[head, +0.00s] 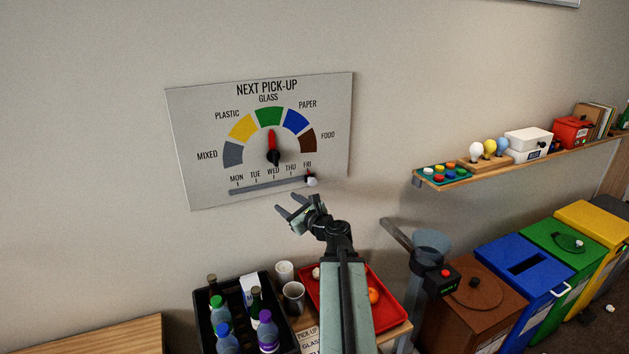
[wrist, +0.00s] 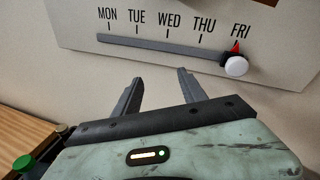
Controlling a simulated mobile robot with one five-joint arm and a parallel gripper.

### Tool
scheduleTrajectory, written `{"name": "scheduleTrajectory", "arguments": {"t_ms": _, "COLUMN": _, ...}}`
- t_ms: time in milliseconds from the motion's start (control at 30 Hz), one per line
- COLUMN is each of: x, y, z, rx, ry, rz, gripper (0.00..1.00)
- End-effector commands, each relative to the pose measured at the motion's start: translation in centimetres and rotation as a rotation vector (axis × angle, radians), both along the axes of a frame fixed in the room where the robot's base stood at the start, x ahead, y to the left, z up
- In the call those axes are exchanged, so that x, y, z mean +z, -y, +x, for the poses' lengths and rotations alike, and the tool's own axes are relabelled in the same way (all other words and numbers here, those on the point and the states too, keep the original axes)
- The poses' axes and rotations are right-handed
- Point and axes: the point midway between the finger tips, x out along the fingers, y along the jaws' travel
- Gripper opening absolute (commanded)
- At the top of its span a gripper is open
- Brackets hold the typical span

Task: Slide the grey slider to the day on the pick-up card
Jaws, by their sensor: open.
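The slider knob (head: 312,182) is at the right end of its grey track (head: 265,187), under FRI on the NEXT PICK-UP board (head: 200,125). In the wrist view the knob (wrist: 236,66) looks whitish, with a red pointer at FRI. The dial's red pointer (head: 271,140) points up at the green GLASS sector. My gripper (head: 286,204) is open and empty, below the track; in the wrist view its fingers (wrist: 160,78) point up below TUE to THU, left of the knob and apart from it. The pick-up card (head: 308,341) lies low on the table, partly hidden; it reads PICK UP and GLASS, its day hidden.
A black crate (head: 204,326) of bottles, two cups (head: 293,296) and a red tray (head: 389,305) stand below the board. A shelf (head: 480,176) with small items is on the right wall, above brown, blue, green and yellow bins. The wall around the board is clear.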

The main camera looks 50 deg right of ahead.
Motion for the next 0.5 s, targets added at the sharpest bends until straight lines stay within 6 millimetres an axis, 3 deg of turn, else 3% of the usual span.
{"name": "scheduleTrajectory", "arguments": {"t_ms": 33, "x": 1.0, "y": 3.4, "z": -2.0, "rx": -0.086, "ry": 0.058, "rz": 0.089, "gripper": 0.49}}
{"name": "scheduleTrajectory", "arguments": {"t_ms": 100, "x": 2.1, "y": 6.6, "z": -4.2, "rx": -0.171, "ry": 0.131, "rz": 0.192, "gripper": 0.49}}
{"name": "scheduleTrajectory", "arguments": {"t_ms": 167, "x": 2.5, "y": 8.2, "z": -5.4, "rx": -0.215, "ry": 0.170, "rz": 0.247, "gripper": 0.49}}
{"name": "scheduleTrajectory", "arguments": {"t_ms": 300, "x": 2.9, "y": 9.4, "z": -6.2, "rx": -0.246, "ry": 0.202, "rz": 0.288, "gripper": 0.49}}
{"name": "scheduleTrajectory", "arguments": {"t_ms": 500, "x": 2.9, "y": 9.7, "z": -5.0, "rx": -0.241, "ry": 0.198, "rz": 0.285, "gripper": 0.49}}
